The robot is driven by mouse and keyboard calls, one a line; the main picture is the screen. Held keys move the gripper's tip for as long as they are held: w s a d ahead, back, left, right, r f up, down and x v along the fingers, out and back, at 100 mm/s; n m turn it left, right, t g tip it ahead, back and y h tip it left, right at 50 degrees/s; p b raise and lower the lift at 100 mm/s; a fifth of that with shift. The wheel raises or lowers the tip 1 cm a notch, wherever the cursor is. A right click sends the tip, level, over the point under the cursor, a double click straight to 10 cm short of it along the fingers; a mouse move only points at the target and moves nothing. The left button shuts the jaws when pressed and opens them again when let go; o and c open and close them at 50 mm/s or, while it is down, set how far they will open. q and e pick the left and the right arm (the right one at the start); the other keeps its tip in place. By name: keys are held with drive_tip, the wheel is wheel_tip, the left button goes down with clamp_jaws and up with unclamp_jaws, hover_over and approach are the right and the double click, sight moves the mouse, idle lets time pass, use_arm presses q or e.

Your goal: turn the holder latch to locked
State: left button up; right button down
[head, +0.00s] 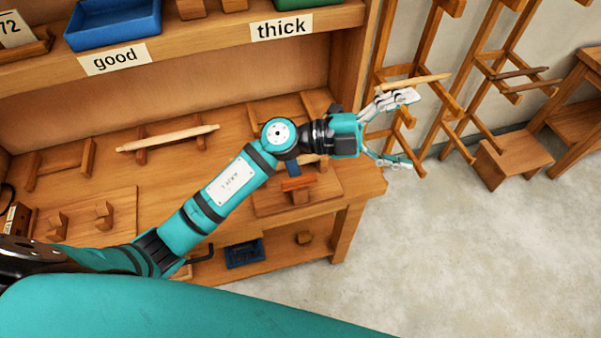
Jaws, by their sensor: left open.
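My left gripper (411,130) is open and empty. Its fingers spread apart past the right end of the wooden bench, and it points to the right. An orange bar (298,184), which looks like the holder latch, sits on a small wooden block on a board (318,204) at the bench's right end. My left arm passes over the board and hides part of the holder, including a blue piece (293,169) close to the bar. I cannot tell whether the latch is locked. My right gripper is not in view.
A shelf with a blue tray (113,28) and the labels "good" and "thick" (281,28) runs above the bench. A pale stick (168,138) rests on a rack. Wooden racks (490,80) stand at the right, one bearing a stick near my fingers. The floor (450,260) is clear.

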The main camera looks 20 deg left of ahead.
use_arm(q)
wheel_tip(320, 180, down, 3)
drive_tip(key=s+m+g+y, duration=0.2)
drive_tip(key=m+g+y, duration=0.1)
drive_tip(key=g, duration=0.1)
drive_tip(key=n+g+y+p, duration=0.1)
drive_tip(key=y+p, duration=0.1)
drive_tip(key=y, duration=1.4)
approach(299, 177)
wheel_tip(299, 177, down, 10)
drive_tip(key=p, duration=0.3)
drive_tip(key=shift+w+r, duration=0.1)
drive_tip(key=shift+r, duration=0.1)
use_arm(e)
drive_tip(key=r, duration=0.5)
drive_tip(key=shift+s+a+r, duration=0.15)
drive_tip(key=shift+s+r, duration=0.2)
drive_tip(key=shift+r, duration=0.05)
use_arm(q)
drive_tip(key=c, duration=0.9)
